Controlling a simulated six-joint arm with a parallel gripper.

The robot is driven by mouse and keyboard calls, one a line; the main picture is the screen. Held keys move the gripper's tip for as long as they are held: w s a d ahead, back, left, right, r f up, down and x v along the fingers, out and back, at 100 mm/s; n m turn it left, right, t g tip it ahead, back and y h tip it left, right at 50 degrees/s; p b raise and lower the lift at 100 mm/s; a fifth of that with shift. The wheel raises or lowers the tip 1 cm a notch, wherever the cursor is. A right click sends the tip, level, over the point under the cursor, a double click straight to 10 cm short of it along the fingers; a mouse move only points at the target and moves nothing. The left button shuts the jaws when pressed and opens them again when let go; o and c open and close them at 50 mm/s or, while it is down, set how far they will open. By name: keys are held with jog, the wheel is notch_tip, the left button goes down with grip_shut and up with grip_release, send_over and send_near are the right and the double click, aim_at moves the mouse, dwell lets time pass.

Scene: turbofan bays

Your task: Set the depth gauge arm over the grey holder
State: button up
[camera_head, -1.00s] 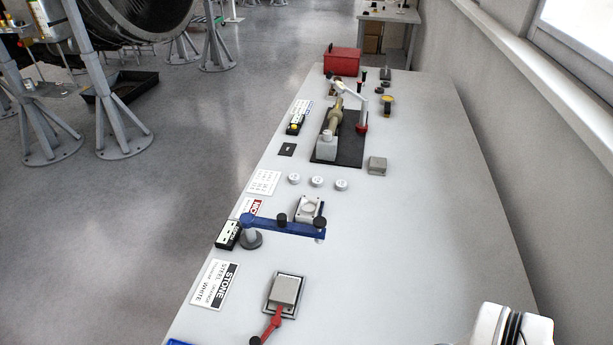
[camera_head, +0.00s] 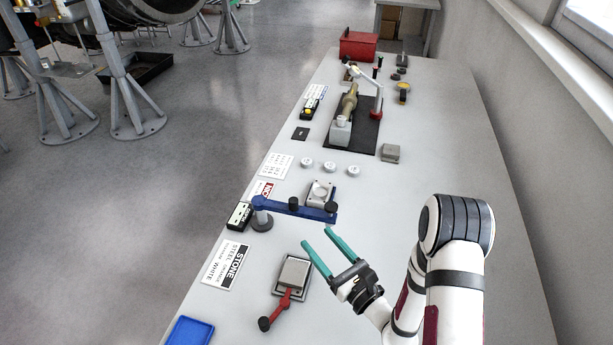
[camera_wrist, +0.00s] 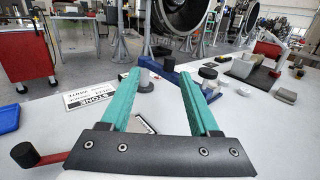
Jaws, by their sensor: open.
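A blue bar (camera_head: 300,209) with two black knobs runs out from a round grey post (camera_head: 262,219). It lies along the near side of a pale grey holder (camera_head: 320,189) with a round recess; how far it overlaps the holder is unclear. A jointed white arm (camera_head: 369,78) on a red base stands farther back, beside a grey block (camera_head: 341,131). No label shows which is the depth gauge arm. My gripper (camera_head: 316,236) is open and empty, its teal fingers spread just on the near side of the blue bar. The wrist view shows the bar (camera_wrist: 168,74) beyond the fingertips.
A grey block with a red handle (camera_head: 283,300) sits left of my gripper. A blue tray (camera_head: 190,331) is at the near table edge. Three white discs (camera_head: 331,167) lie behind the holder. A red box (camera_head: 358,45) stands at the far end. The table's right side is clear.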

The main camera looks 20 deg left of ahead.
aim_at(296, 205)
jog(key=shift+m+t+h, duration=0.4)
jog(key=shift+m+h, duration=0.1)
jog(key=x, duration=0.5)
jog(key=f+x, duration=0.1)
jog(key=x, duration=0.4)
jog(key=w+d+f+x, duration=0.1)
jog(key=x, duration=0.4)
jog(key=shift+w+a+f, duration=0.1)
jog(key=shift+a, duration=0.1)
grip_shut()
